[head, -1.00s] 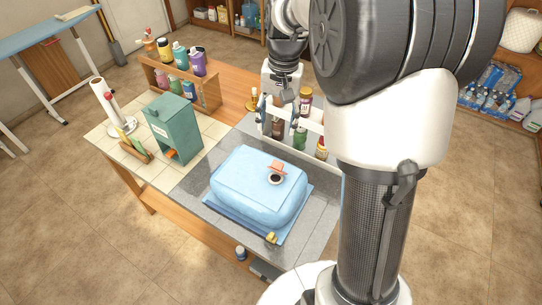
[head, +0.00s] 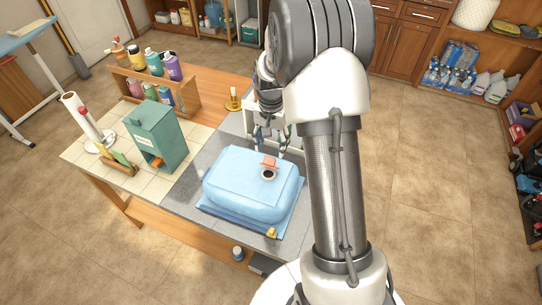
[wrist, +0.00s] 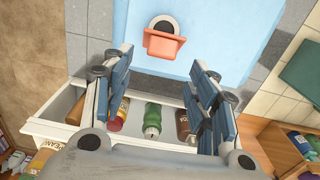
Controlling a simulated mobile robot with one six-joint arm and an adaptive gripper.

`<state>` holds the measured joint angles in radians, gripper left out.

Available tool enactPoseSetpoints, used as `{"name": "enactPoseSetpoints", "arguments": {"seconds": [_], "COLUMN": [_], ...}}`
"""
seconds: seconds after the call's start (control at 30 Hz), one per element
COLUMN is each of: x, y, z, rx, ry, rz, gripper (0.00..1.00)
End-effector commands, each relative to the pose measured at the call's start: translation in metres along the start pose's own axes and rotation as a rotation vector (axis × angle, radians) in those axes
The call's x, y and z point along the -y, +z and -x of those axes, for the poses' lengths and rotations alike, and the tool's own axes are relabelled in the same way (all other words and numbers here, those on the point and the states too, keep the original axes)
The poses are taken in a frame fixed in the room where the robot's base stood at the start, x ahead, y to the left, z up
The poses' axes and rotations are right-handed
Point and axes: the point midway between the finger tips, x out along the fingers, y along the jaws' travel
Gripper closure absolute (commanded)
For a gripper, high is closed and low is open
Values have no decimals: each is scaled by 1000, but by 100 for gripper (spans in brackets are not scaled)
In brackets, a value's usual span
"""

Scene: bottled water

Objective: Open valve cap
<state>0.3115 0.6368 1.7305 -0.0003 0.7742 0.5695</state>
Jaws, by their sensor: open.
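The blue water container (head: 240,190) lies on the grey part of the workbench. An orange valve cap (head: 269,162) stands at the edge of a dark round opening (head: 268,174) on its top. In the wrist view the cap (wrist: 163,46) is a tilted flap next to the opening (wrist: 165,25), which is at least partly uncovered. My gripper (head: 271,152) is behind the cap, apart from it. In the wrist view its two fingers (wrist: 161,72) are spread wide and empty, with the cap ahead between their lines.
A white tray (wrist: 70,100) with several bottles, one green (wrist: 153,118), lies below my gripper. A green dispenser (head: 158,135), paper towel roll (head: 85,118) and wooden bottle rack (head: 150,90) stand to the left. A brass tap (head: 271,233) is at the container's front corner.

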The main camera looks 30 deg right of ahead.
Motion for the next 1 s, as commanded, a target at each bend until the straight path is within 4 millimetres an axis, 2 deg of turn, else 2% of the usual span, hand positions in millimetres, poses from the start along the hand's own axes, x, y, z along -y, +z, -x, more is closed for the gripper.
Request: {"name": "enactPoseSetpoints", "arguments": {"seconds": [0.03, 0.1, 0.33, 0.7, 1.0], "x": [0, 0, 0, 0, 0], "y": [1, 1, 0, 0, 0], "z": [-13, -25, -49, -53, -53], "rx": [3, 3, 1, 0, 0], "ry": [2, 2, 0, 0, 0], "rz": [0, 0, 0, 0, 0], "gripper": [47, 47, 47, 47, 67]}}
